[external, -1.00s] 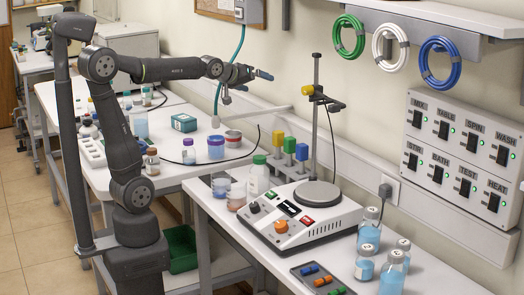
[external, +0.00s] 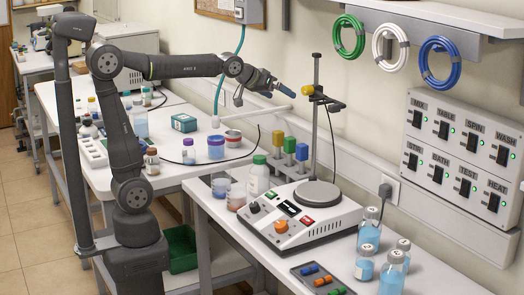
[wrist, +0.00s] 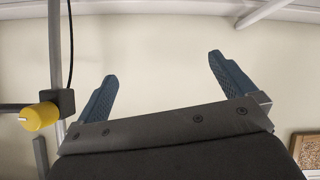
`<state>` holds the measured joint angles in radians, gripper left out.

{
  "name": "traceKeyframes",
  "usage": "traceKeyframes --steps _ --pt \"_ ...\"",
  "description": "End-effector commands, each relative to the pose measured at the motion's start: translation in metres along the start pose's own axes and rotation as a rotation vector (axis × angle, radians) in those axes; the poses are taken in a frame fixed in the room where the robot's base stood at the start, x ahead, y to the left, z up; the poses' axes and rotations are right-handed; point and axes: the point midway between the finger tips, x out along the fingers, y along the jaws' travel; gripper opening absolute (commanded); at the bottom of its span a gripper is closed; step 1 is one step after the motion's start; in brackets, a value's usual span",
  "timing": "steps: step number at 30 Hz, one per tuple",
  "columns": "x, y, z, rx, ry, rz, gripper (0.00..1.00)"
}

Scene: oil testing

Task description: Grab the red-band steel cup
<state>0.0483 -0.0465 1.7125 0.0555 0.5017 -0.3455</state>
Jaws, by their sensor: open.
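The stand (external: 316,120) with its yellow knob (wrist: 40,116) is close to my gripper. The hotplate (external: 300,215) and yellow, green and blue blocks are nearer the camera.

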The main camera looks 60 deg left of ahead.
Motion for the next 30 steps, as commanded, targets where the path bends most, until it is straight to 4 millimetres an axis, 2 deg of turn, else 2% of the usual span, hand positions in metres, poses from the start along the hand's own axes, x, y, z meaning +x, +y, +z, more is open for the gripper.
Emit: traceKeyframes --steps 14,17,25,28,30 --pt "0.0 0.0 0.0 -0.001 0.001 0.0 1.0" --pt "0.0 0.0 0.0 -0.001 0.001 0.0 0.88" --pt "0.001 -0.002 -0.001 -0.001 -0.001 -0.003 0.88" --pt "0.009 -0.014 -0.004 0.0 -0.015 -0.027 0.88" --pt "0.02 -0.034 -0.011 0.002 -0.037 -0.062 0.88"
